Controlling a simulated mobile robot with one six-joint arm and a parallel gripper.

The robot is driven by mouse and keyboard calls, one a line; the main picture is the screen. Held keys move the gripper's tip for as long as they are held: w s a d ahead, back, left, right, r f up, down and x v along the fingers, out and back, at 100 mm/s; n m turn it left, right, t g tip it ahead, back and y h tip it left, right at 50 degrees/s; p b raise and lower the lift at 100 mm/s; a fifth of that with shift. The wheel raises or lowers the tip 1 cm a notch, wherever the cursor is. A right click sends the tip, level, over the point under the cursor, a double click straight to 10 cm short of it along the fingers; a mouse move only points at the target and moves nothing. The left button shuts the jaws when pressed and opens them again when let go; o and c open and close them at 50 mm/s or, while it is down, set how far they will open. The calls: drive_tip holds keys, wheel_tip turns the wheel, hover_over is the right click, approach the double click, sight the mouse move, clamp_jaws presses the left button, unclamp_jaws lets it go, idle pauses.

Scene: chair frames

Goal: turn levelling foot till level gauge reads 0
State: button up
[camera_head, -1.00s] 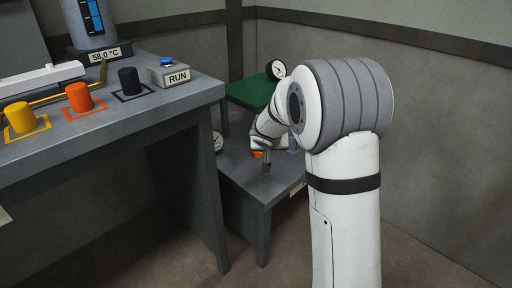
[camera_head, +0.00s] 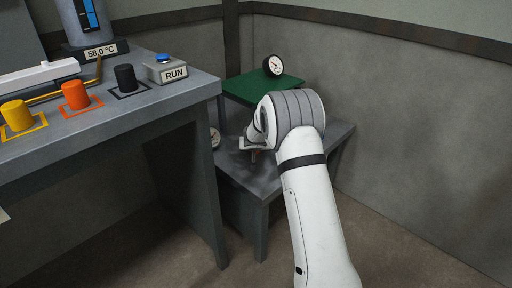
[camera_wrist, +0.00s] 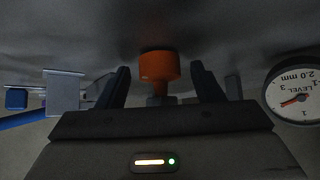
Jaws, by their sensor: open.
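The orange levelling foot (camera_wrist: 159,66) shows in the wrist view as a round knob on a grey stem, under a grey surface. My gripper (camera_wrist: 160,84) is open, one finger on each side of the foot, with a visible gap on both sides. The level gauge (camera_wrist: 295,92) is at the right edge of the wrist view, upside down, with a red needle and a "2.0 mm" readout; its sign is hard to tell. In the head view, my gripper (camera_head: 252,149) is low by the small grey table, and my arm hides most of the foot.
Another dial (camera_head: 214,138) is partly hidden by the workbench (camera_head: 150,115) at left. The bench holds colored cylinders and a RUN button box (camera_head: 170,72). Floor at right is clear.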

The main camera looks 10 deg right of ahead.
drive_tip(key=shift+w+f, duration=0.1)
drive_tip(key=shift+c, duration=0.4)
drive_tip(key=shift+d, duration=0.1)
drive_tip(key=c, duration=0.9)
drive_tip(key=shift+n, duration=0.3)
